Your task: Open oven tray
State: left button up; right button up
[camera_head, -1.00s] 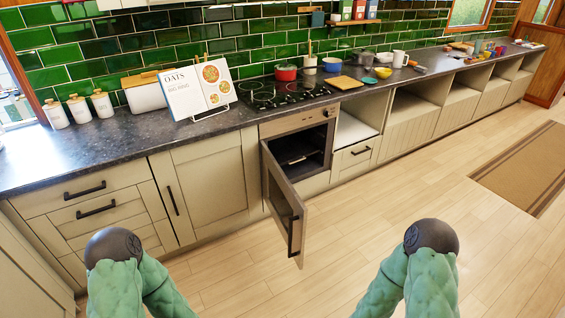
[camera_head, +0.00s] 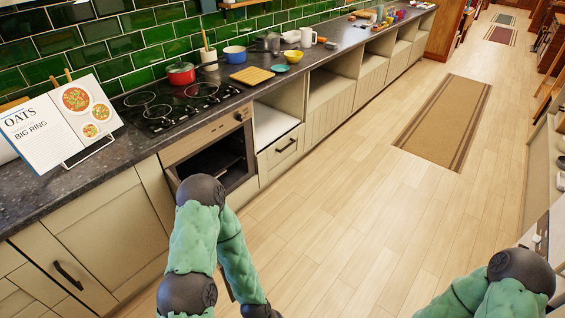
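The oven (camera_head: 205,136) is built in under the counter at left of centre. Its dark cavity (camera_head: 222,158) shows open above and to the right of my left arm (camera_head: 200,240). A tray or rack inside cannot be made out clearly. The oven door is almost wholly hidden behind my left arm. My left arm stands in front of the oven and bends down to the bottom edge of the picture. My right arm (camera_head: 515,275) is at the lower right, over the floor side. Neither gripper's fingers are in the picture.
The hob (camera_head: 180,105) with a red pot (camera_head: 181,74) is above the oven. An open recipe book (camera_head: 62,122) stands at left on the counter. A drawer (camera_head: 283,147) and open shelves lie right of the oven. Wooden floor (camera_head: 340,220) is clear between my arms.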

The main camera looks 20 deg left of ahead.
aim_at(214, 161)
jog(key=i+l+z, duration=0.1)
jog(key=i+z, duration=0.35)
jog(key=i, duration=0.7)
jog(key=i+j+u, duration=0.1)
jog(key=i+u, duration=0.15)
jog(key=u, duration=0.2)
jog(key=i+u, duration=0.3)
jog(key=u, duration=0.15)
jog(key=i+u, duration=0.3)
jog(key=u, duration=0.15)
jog(key=i+l+u, duration=0.2)
jog(key=u, duration=0.2)
jog(key=i+j+u, duration=0.1)
jog(key=u, duration=0.3)
jog(key=i+u, duration=0.5)
jog(key=u, duration=0.25)
jog(key=i+l+u, duration=0.15)
jog(key=u, duration=0.2)
